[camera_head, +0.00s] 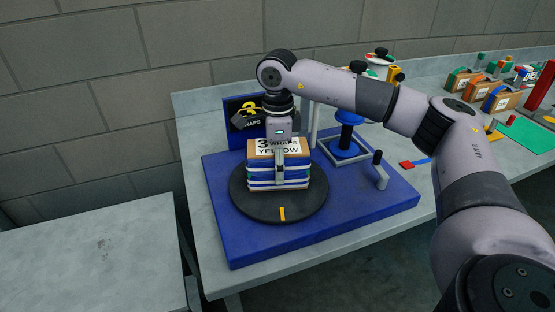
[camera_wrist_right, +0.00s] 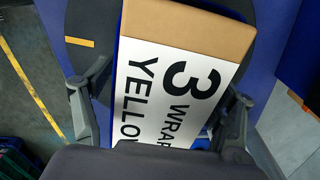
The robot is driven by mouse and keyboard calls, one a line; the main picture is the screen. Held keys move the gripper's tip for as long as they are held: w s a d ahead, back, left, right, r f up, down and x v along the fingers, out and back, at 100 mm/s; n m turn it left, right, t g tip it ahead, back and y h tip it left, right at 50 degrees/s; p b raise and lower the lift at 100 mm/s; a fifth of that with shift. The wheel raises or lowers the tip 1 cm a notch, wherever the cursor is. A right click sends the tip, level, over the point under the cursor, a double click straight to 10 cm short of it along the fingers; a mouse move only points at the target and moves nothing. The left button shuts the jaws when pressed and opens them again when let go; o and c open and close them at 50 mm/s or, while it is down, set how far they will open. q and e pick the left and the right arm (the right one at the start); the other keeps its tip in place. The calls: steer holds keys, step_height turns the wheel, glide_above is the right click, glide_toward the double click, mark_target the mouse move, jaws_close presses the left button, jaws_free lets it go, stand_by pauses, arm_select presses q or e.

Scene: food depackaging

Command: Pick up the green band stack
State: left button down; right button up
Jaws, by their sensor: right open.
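A box-like stack (camera_head: 279,174) with a "3 WRAPS YELLOW" label sits on a dark turntable (camera_head: 246,207). Its side shows blue and white layers. My right gripper (camera_head: 281,165) comes down over it, with one finger visible along the near side. In the wrist view the open fingers (camera_wrist_right: 165,92) lie on either side of the labelled stack (camera_wrist_right: 180,75); I cannot tell whether they touch it. Green pieces (camera_head: 480,57) show among small cardboard boxes at the far right, but I cannot tell which is the green band stack. My left gripper is out of view.
The turntable stands on a blue base (camera_head: 225,243) with a dark sign (camera_head: 244,121) behind. A blue spool (camera_head: 347,141) and a grey crank (camera_head: 379,171) stand to its right. A green mat (camera_head: 525,133) lies farther right.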

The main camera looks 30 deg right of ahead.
steer(key=shift+f, duration=0.95)
steer(key=shift+r, duration=0.1)
steer(key=c, duration=1.5)
